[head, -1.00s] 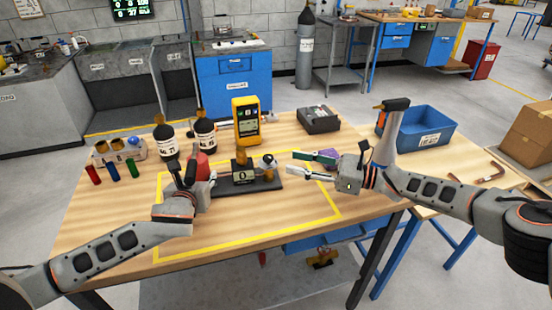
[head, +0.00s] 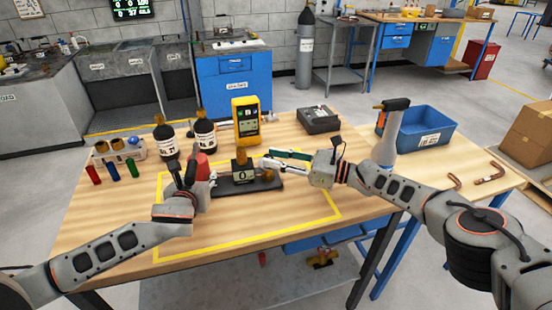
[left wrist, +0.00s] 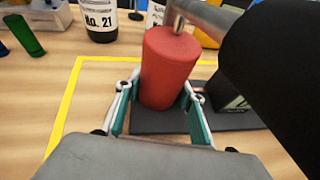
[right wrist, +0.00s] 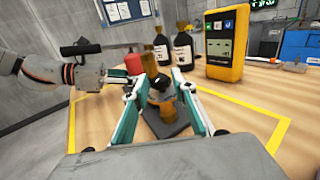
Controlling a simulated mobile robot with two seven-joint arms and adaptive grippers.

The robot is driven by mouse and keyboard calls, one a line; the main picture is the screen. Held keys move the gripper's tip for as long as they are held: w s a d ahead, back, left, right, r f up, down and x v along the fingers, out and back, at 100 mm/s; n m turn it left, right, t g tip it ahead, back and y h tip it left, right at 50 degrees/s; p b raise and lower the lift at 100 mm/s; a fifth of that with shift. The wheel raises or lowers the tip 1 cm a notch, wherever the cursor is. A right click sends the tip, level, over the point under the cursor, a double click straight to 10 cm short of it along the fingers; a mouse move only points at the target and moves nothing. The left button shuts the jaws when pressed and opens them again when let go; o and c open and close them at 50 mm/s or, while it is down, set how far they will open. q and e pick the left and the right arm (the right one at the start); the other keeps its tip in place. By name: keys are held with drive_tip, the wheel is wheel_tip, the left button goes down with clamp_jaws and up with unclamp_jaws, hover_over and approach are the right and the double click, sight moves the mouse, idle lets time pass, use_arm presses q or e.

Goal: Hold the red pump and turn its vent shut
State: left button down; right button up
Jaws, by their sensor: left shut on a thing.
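The red pump (head: 201,166) stands at the left end of a dark base plate (head: 225,190). My left gripper (head: 195,178) is shut on it, with one finger on each side of the red cylinder (left wrist: 168,70) in the left wrist view. A brass fitting with a dark, rounded top (right wrist: 162,97), which looks like the vent, stands at the plate's right end; its brass part also shows in the head view (head: 268,176). My right gripper (head: 270,158) is open, its fingers on either side of that fitting. I cannot tell whether they touch it.
A brass-topped block marked 0 (head: 242,172) stands mid-plate. Behind are dark bottles (head: 165,142) and a yellow meter (head: 246,122). The table front inside the yellow outline is clear.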

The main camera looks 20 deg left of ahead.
clamp_jaws()
drive_tip(key=shift+w+r+m+t, duration=0.15)
drive_tip(key=shift+r+m+t, duration=0.1)
drive_tip(key=shift+m+t, duration=0.45)
drive_tip(key=shift+t, duration=0.7)
drive_tip(key=shift+s+a+f+m+t+h, duration=0.15)
drive_tip(key=shift+m+t+h, duration=0.1)
drive_tip(key=shift+m+t, duration=0.3)
drive_tip(key=shift+s+d+r+m+t+h, duration=0.15)
drive_tip(key=shift+m+t+h, duration=0.15)
drive_tip(key=shift+m+t, duration=0.25)
drive_tip(key=shift+s+a+f+m+t+h, duration=0.15)
drive_tip(key=shift+m+t+h, duration=0.2)
drive_tip(key=shift+t, duration=0.35)
drive_tip(key=shift+s+t, duration=0.15)
drive_tip(key=shift+t, duration=0.15)
drive_tip(key=o, duration=0.6)
unclamp_jaws()
